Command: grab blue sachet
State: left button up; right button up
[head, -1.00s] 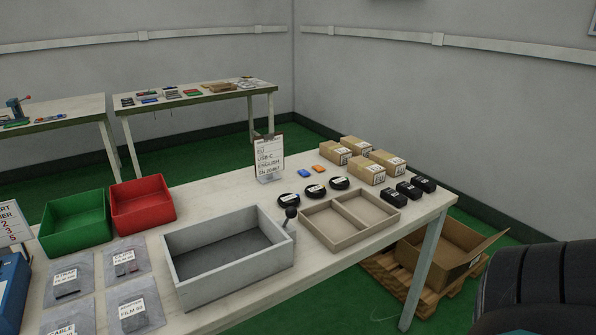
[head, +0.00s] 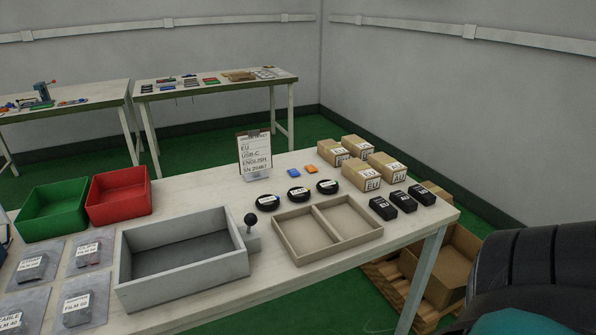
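A small flat blue sachet (head: 293,172) lies on the white worktable, left of a similar small orange sachet (head: 310,169). Both lie to the right of an upright label board (head: 255,152) reading EU, USB-C, ENGLISH. Several black round coils (head: 298,194) lie just in front of the blue sachet, apart from it. Neither of my grippers is in view.
A two-part beige tray (head: 288,248), grey bin (head: 125,262), red bin (head: 118,196) and green bin (head: 50,212) stand on the table. Cardboard boxes (head: 367,176) and black boxes (head: 401,202) stand right.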

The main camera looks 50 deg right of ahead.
aim_at(293, 173)
jog(key=k+l, duration=0.1)
jog(key=l, duration=0.25)
jog(key=k+l, duration=0.15)
jog(key=l, duration=0.25)
jog(key=k+l+u, duration=0.1)
jog(key=l, duration=0.25)
jog(key=k+l, duration=0.15)
jog(key=l, duration=0.2)
jog(key=k+l, duration=0.15)
jog(key=l, duration=0.2)
